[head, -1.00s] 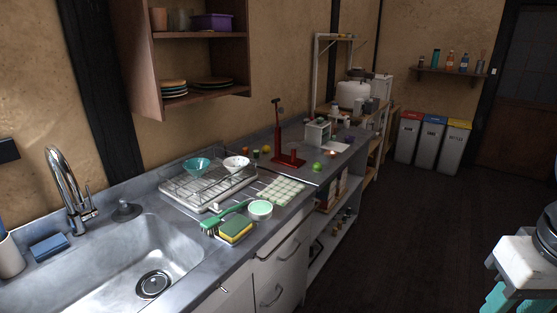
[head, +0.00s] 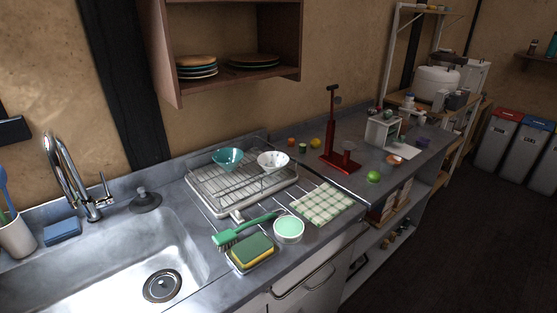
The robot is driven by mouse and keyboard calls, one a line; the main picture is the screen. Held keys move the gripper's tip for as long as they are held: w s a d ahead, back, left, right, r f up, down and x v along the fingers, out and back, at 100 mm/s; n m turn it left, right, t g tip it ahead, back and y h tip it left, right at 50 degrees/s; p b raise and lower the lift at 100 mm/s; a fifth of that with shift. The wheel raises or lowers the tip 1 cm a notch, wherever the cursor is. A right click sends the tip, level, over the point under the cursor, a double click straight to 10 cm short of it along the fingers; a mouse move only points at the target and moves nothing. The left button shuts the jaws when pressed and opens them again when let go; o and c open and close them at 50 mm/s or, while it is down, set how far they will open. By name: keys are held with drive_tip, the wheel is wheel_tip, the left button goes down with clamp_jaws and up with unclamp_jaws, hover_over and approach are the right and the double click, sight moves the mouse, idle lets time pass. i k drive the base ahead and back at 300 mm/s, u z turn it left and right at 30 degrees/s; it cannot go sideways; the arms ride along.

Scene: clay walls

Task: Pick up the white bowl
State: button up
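The white bowl (head: 273,161) sits tilted in the wire dish rack (head: 204,195) on the counter, towards the rack's right side. It seems to have small dark marks on its outside. A teal bowl (head: 227,158) sits beside it to the left in the same rack. My gripper is not in view.
In front of the rack lie a green brush (head: 240,231), a sponge (head: 251,250), a pale green tub (head: 289,229) and a checked cloth (head: 321,203). A red stand (head: 333,140) rises to the right. A wooden shelf (head: 236,83) hangs above the rack. The sink (head: 110,258) is at left.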

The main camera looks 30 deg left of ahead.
sight(270, 162)
drive_tip(key=u, duration=0.65)
drive_tip(key=i, duration=0.9)
drive_tip(key=u, duration=0.85)
